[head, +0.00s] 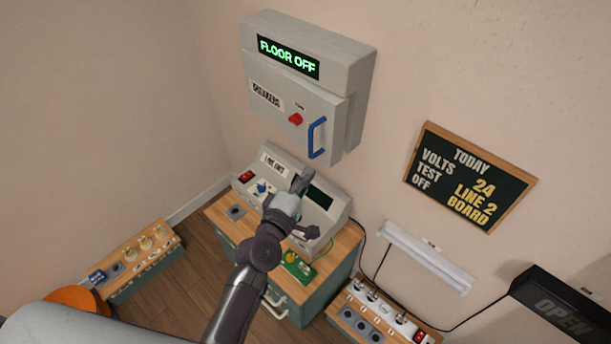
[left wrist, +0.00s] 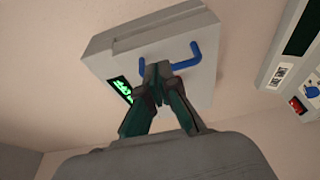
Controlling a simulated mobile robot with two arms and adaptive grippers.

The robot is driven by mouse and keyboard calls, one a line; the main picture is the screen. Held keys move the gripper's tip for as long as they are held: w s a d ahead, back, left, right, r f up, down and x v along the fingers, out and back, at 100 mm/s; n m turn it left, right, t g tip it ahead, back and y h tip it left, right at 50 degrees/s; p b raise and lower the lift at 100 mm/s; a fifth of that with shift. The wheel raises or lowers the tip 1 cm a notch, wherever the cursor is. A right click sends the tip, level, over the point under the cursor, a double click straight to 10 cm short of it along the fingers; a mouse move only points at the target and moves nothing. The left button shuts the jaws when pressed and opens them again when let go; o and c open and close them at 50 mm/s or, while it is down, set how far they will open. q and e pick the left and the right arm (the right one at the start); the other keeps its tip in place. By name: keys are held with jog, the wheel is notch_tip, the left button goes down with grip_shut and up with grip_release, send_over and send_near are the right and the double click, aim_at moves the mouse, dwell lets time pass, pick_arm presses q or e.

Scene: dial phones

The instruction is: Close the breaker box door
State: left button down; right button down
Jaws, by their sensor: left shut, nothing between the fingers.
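The grey breaker box (head: 357,75) hangs on the wall and its display reads FLOOR OFF. Its door (head: 275,107) carries a BREAKERS label, a red knob (head: 295,119) and a blue handle (head: 317,138). The door panel stands out from the box front at its right edge; I cannot tell whether it is fully shut. My left gripper (head: 302,180) is shut and empty, below the handle in the head view. In the left wrist view, the closed fingertips (left wrist: 158,72) overlap the blue handle (left wrist: 187,60); contact is unclear. My right gripper is out of view.
A sloped grey test console (head: 335,213) stands on a wooden-topped cabinet (head: 340,277) below the box. A TODAY board (head: 470,177) hangs to the right. A low bench (head: 140,262) stands left, and a socket strip (head: 378,315) lies at front right.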

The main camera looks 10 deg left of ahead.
aim_at(310, 145)
pick_arm(q)
jog(key=s+a+f+m+g+h+b, duration=0.15)
jog(key=a+m+b, duration=0.3)
jog(key=m, duration=0.45)
jog(key=s+a+m+t+h+b, duration=0.15)
jog(key=a+m+b, duration=0.3)
jog(key=m, duration=0.45)
jog(key=shift+m+g, duration=0.6)
jog(key=shift+m, duration=0.3)
jog(key=x, duration=0.4)
jog(key=p+x, duration=0.1)
jog(key=x, duration=0.3)
jog(key=d+r+p+x, duration=0.1)
jog(key=x, duration=0.4)
jog(key=shift+s, duration=0.15)
jog(key=shift+w+d, duration=0.1)
jog(key=shift+w, duration=0.1)
jog(key=shift+w+d+b, duration=0.4)
jog(key=shift+w+d, duration=0.55)
jog(key=shift+d, duration=0.3)
jog(key=shift+d+r, duration=0.15)
jog(key=shift+d, duration=0.05)
jog(key=shift+r, duration=0.1)
